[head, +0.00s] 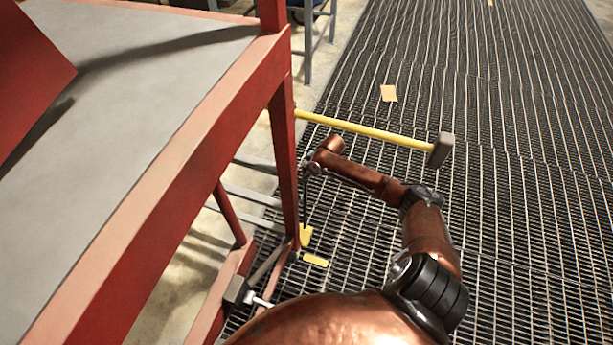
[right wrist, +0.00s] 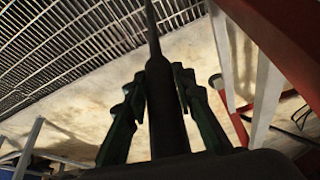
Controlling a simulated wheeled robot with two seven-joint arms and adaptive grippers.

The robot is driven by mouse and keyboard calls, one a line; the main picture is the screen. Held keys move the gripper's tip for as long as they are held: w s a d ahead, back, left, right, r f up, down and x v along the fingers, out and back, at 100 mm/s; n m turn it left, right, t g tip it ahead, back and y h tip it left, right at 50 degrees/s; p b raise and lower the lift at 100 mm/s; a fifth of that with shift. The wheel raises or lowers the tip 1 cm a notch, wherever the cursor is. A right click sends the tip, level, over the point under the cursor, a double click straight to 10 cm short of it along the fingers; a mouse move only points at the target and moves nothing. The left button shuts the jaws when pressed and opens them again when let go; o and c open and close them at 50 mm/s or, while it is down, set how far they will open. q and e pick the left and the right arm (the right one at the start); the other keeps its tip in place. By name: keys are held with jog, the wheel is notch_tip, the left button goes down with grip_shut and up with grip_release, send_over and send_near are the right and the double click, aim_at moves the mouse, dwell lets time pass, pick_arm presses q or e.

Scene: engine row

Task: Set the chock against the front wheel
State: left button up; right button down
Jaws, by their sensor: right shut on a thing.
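My right gripper (head: 312,169) is beside a post of the red frame. In the right wrist view its two dark fingers (right wrist: 160,88) are closed around a dark rod (right wrist: 152,40). In the head view the thin rod (head: 306,203) hangs down from the gripper to a small yellow wedge (head: 306,236), which looks like the chock on its end. The wedge is low beside the post's foot; I cannot tell whether it touches the floor. No wheel shows clearly. A dark grey block (head: 236,290) with a silver pin sits on the frame's lower rail. My left gripper is not in view.
The red frame (head: 283,150) with a grey top (head: 150,90) fills the left. A yellow-handled hammer (head: 375,132) extends right from the frame beyond my gripper. A flat yellow piece (head: 316,260) is near the wedge. The grating floor (head: 530,220) at right is mostly clear.

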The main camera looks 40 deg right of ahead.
jog(key=c, duration=1.9)
grip_release()
jog(key=shift+w+r, duration=0.25)
jog(key=shift+r, duration=0.15)
jog(key=shift+c, duration=0.2)
jog(key=o, duration=0.4)
jog(key=shift+s+f, duration=0.2)
jog(key=shift+f, duration=0.05)
